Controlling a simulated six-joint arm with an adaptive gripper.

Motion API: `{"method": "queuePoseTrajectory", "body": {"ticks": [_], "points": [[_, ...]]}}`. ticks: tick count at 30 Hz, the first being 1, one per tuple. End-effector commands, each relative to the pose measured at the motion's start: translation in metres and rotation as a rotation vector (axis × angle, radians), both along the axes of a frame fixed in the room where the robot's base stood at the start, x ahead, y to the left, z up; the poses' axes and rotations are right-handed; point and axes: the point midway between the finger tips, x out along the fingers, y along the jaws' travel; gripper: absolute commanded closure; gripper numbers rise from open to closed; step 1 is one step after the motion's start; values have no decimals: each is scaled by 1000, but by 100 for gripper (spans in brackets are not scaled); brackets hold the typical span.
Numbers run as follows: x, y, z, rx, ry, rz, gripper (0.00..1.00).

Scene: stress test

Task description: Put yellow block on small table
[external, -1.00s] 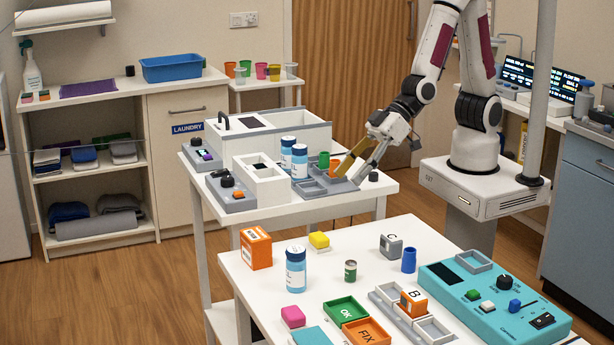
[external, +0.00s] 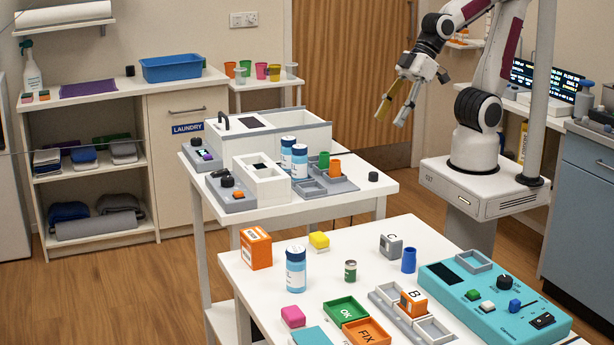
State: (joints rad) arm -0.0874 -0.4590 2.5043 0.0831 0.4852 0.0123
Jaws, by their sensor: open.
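The yellow block (external: 319,240) lies on the white front table (external: 260,285), near its back edge, just right of an orange box. My gripper (external: 393,112) is open and empty, raised in the air above and beyond the right end of the middle table (external: 350,195). It is well apart from the yellow block. Which table is the small one is not clear; a small white stand (external: 266,84) with several coloured cups also shows at the back, beside the laundry cabinet.
Around the yellow block stand the orange box (external: 255,248), a blue-white bottle (external: 296,268), a green can (external: 350,270) and a grey C cube (external: 391,247).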

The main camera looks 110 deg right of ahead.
Motion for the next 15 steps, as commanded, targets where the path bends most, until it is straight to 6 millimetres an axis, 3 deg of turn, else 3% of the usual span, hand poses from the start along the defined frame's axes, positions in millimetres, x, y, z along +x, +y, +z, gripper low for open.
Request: {"method": "queuePoseTrajectory", "body": {"ticks": [9,15], "points": [[-67,-27,20,-54,69,-19,49],[-96,-37,24,-77,105,-31,49]]}}
